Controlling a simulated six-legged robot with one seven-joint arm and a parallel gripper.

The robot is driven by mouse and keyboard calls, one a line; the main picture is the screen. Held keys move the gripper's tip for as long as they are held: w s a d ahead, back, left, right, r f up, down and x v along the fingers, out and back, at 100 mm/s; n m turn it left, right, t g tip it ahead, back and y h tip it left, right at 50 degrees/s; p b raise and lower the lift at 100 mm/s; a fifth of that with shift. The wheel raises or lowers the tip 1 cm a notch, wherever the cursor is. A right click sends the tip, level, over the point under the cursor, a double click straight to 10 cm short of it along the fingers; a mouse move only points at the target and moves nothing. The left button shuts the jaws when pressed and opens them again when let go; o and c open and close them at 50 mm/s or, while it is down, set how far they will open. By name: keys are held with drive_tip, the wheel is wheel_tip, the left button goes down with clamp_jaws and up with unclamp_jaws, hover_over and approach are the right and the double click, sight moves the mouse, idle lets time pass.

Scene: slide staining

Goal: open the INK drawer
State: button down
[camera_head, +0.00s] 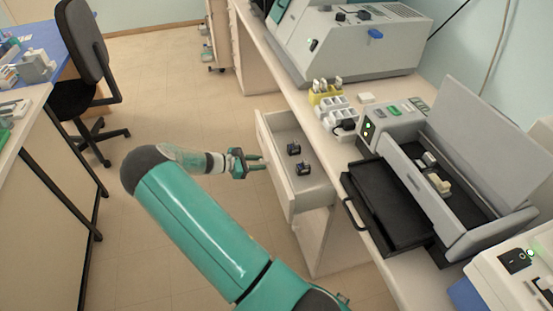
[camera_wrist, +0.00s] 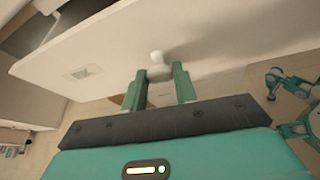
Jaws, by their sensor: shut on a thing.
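The drawer (camera_head: 314,196) under the bench is pulled out, with its inside showing. Two small dark items (camera_head: 293,148) (camera_head: 303,168) stand in it. My gripper (camera_head: 260,163) is at the drawer's front panel. In the wrist view, the gripper's two green fingers (camera_wrist: 160,80) are shut on a white round knob (camera_wrist: 157,60) on the pale drawer front (camera_wrist: 215,35). A small label plate (camera_wrist: 82,72) is on that front, but its writing is too faint to read.
On the bench above stand a grey machine with a raised lid (camera_head: 480,105), a black tray (camera_head: 385,205) and a white rack (camera_head: 340,115). A black chair (camera_head: 85,60) stands at the far left. The tiled floor (camera_head: 160,90) left of the drawer is clear.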

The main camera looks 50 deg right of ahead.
drive_tip(key=w+a, duration=0.8)
drive_tip(key=a, duration=0.5)
drive_tip(key=shift+a, duration=0.2)
drive_tip(key=c, duration=1.1)
unclamp_jaws()
drive_tip(key=shift+a, duration=0.1)
drive_tip(key=v, duration=1.3)
drive_tip(key=shift+a+r, duration=0.2)
drive_tip(key=shift+a, duration=0.05)
drive_tip(key=shift+w, duration=0.1)
